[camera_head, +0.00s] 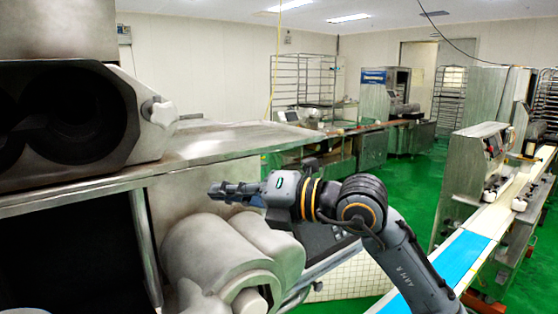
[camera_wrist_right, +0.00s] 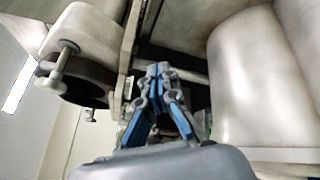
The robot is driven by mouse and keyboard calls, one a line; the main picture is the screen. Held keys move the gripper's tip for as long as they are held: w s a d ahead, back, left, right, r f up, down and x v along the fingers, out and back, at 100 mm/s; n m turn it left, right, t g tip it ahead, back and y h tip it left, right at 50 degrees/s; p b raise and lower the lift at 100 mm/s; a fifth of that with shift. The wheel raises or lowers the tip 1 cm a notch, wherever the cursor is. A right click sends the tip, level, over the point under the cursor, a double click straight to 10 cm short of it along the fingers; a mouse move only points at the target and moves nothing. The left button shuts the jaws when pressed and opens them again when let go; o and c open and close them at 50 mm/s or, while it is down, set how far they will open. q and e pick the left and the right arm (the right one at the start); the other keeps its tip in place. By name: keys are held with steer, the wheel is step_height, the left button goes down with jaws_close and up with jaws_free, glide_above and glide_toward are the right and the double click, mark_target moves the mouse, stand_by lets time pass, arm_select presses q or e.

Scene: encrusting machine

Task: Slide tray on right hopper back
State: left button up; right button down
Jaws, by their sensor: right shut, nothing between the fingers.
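The machine's metal hopper housing (camera_head: 140,110), with two dark round openings and a knob on its right side, fills the left of the head view. A flat metal plate (camera_head: 230,140) extends from beneath it to the right; I cannot tell whether this is the tray. My right gripper (camera_head: 212,190) is shut and empty, pointing left below the plate and above a rounded metal casing (camera_head: 225,260). In the right wrist view my gripper (camera_wrist_right: 160,70) is in front of a dark gap between metal parts; contact cannot be told. My left gripper is out of view.
A rounded metal body (camera_wrist_right: 258,80) stands close right of the gripper in the wrist view, and a knobbed part (camera_wrist_right: 85,40) is at left. A conveyor with a blue belt (camera_head: 463,255) runs at the right. Green floor (camera_head: 405,175) lies open between.

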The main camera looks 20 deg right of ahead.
steer(key=w+d+r+m+t+h, duration=0.3)
steer(key=w+d+m+h, duration=0.15)
steer(key=d+h, duration=0.5)
steer(key=shift+n+y, duration=0.25)
steer(key=shift+y, duration=0.5)
steer(key=w+p, duration=0.1)
steer(key=w, duration=0.2)
steer(key=w+p, duration=0.1)
steer(key=w, duration=0.1)
steer(key=shift+a+r+p, duration=0.1)
steer(key=shift+a+p, duration=0.25)
